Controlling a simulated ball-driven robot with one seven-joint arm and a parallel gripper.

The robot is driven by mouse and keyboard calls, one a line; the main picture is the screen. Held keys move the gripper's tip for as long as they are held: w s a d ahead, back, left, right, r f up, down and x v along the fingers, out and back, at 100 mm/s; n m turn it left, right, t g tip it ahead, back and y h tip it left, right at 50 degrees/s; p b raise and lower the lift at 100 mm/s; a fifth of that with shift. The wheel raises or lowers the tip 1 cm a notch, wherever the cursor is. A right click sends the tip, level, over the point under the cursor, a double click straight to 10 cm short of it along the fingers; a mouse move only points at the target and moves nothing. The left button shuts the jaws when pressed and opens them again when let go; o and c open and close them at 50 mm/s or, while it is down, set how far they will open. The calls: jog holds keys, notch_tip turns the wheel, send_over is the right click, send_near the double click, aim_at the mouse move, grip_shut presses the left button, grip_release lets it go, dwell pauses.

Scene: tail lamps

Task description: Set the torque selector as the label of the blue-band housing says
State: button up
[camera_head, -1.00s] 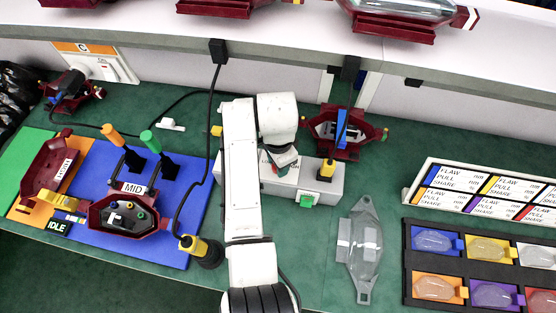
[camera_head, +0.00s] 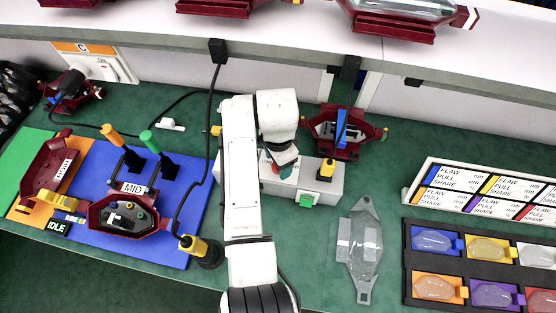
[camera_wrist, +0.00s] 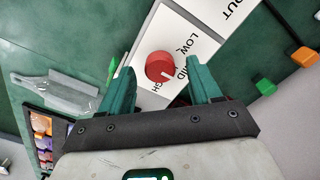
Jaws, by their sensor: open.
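The torque selector is a red round knob (camera_wrist: 160,67) with a white pointer mark, on a white box (camera_head: 325,180) marked LOW, MID and HIGH. In the wrist view its mark points toward the lower right, near MID and HIGH; I cannot tell exactly which. My gripper (camera_wrist: 163,88) is open, its green fingers on either side of the knob, with gaps visible. In the head view my gripper (camera_head: 282,166) hides the knob. A dark red housing (camera_head: 130,215) on the blue mat carries a label (camera_head: 133,188) reading MID; its band is not clear.
Another dark red housing (camera_head: 318,130) with a blue upright strip stands behind the box. A clear lens (camera_head: 361,250) lies to the right. A shelf edge (camera_head: 450,85) overhangs behind.

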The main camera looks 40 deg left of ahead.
notch_tip(320, 180, up, 10)
jog(key=b, duration=0.1)
dwell(0.8)
